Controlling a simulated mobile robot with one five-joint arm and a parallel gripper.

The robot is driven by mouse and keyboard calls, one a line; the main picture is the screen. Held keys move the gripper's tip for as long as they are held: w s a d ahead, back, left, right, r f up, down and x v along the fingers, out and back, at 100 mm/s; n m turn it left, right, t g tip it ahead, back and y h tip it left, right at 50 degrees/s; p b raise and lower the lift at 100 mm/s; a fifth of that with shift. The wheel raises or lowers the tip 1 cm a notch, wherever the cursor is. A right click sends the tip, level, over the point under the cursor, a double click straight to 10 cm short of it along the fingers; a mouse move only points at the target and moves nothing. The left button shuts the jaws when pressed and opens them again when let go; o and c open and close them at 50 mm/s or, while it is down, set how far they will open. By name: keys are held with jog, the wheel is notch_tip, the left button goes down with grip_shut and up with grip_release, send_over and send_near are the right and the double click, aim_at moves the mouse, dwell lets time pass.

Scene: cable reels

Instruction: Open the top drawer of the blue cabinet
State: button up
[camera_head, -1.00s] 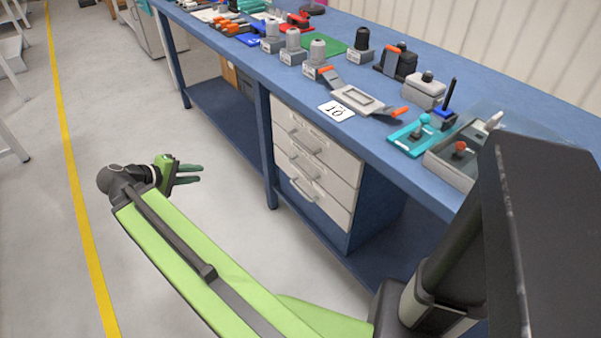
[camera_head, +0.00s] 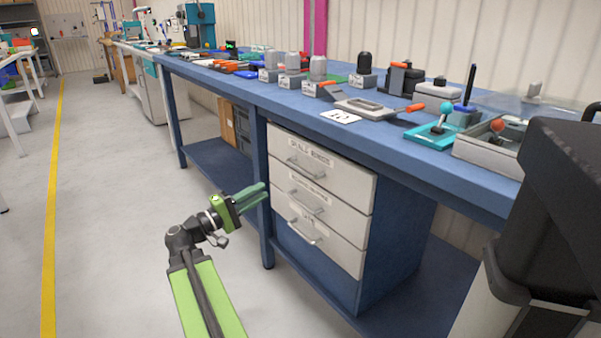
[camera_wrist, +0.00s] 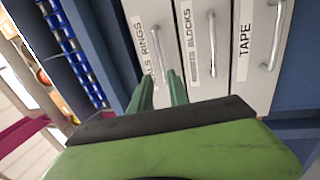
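The blue cabinet (camera_head: 398,240) stands under the blue workbench with three light grey drawers, all closed. The top drawer (camera_head: 345,180) carries a label and a bar handle (camera_head: 305,171). In the wrist view, turned sideways, the top drawer (camera_wrist: 142,52) is leftmost, its label ending in "RINGS", with its handle (camera_wrist: 160,52) just beyond the fingertips. The other labels read "BLOCKS" and "TAPE". My gripper (camera_head: 264,192) is left of the drawer fronts, pointing towards them. Its green fingers (camera_wrist: 160,76) are apart with nothing between them. The distance to the handle is hard to tell.
A blue bench leg (camera_head: 258,150) stands just left of the drawers, close to my fingers in the picture. The bench top (camera_head: 420,150) overhangs the cabinet and holds many tools and parts. The floor (camera_head: 110,200) to the left is clear.

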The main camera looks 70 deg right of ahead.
aim_at(300, 169)
jog(key=p+x, duration=0.2)
jog(key=x, duration=1.3)
jog(key=shift+s+d+p, duration=0.15)
jog(key=shift+d+p, duration=0.1)
jog(key=shift+p, duration=0.1)
grip_shut()
dwell(0.3)
